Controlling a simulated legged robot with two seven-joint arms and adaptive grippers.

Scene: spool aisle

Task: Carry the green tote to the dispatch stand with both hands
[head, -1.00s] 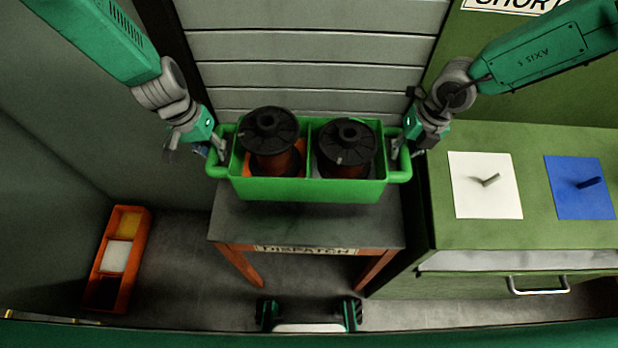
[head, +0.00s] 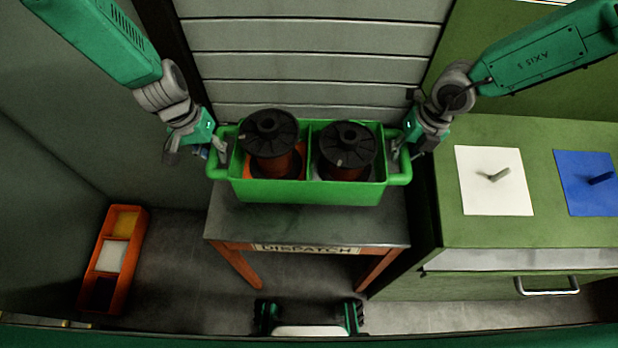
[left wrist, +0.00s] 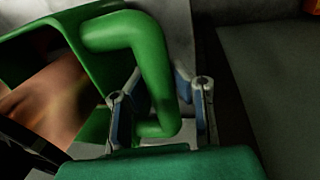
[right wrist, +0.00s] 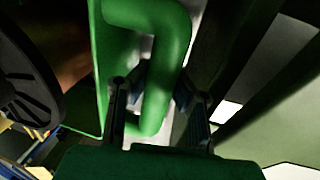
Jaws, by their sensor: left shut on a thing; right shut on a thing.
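The green tote (head: 310,192) is in the middle of the head view, with two compartments. Each compartment holds a dark-flanged spool, the left one (head: 270,125) and the right one (head: 347,140), both with copper-coloured windings. My left gripper (head: 218,150) is shut on the tote's left handle, which also shows in the left wrist view (left wrist: 150,65). My right gripper (head: 402,148) is shut on the right handle, also seen in the right wrist view (right wrist: 172,50). The dispatch stand (head: 300,226), a grey top with orange legs, lies below the tote. Whether the tote touches it I cannot tell.
A green cabinet (head: 500,235) stands close on the right, with a white pegged plate (head: 493,180) and a blue pegged plate (head: 588,182) on top. An orange bin (head: 97,285) is on the floor at left. A slatted wall (head: 315,60) is behind the stand.

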